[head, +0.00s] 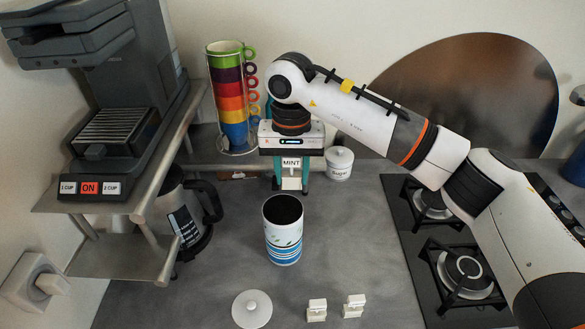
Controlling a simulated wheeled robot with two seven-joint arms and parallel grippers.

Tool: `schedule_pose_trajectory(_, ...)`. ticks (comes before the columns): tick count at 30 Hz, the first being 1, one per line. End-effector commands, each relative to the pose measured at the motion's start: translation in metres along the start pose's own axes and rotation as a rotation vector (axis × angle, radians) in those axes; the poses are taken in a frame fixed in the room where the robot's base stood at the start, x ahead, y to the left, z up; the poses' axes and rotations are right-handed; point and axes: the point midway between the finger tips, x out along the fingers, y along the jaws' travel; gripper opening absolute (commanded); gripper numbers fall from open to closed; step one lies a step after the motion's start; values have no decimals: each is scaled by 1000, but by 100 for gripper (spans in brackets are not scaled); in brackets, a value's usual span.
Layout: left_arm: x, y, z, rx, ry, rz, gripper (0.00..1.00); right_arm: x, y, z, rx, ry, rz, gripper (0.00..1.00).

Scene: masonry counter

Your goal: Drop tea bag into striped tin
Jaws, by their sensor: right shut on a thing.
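The striped tin (283,248), white with blue bands and a leaf print, stands upright and open on the counter; its inside looks dark. My right gripper (291,184) reaches in from the right and points down, just behind the tin in the picture. It is shut on a white tea bag with a tag reading MINT (291,162), held between its teal fingers. The tea bag is apart from the tin's mouth and higher up in the picture. My left gripper does not show.
A white round lid (251,308) lies in front of the tin. Two small white packets (317,310) (354,306) stand right of it. A coffee machine and steel shelf (110,262) are left, a mug stack (232,100) and white jar (339,163) behind, a gas hob (420,258) right.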

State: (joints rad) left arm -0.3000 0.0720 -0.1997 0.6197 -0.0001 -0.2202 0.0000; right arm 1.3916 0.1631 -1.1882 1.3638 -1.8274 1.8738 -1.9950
Motion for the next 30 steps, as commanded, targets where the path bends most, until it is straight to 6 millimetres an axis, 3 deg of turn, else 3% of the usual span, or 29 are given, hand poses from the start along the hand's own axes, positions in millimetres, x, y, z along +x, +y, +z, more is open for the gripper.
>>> schedule_pose_trajectory(3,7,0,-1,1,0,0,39,17,0,-1,0,2,1,16)
schedule_pose_trajectory(9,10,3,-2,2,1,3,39,30,0,0,0,1,1,16)
schedule_pose_trajectory(19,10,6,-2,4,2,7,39,32,0,0,0,-1,1,16)
schedule_pose_trajectory(20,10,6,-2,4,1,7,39,32,0,0,0,-1,1,39)
schedule_pose_trajectory(24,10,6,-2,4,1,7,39,32,0,0,0,-1,1,62)
schedule_pose_trajectory(30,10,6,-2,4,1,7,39,32,0,0,0,-1,1,62)
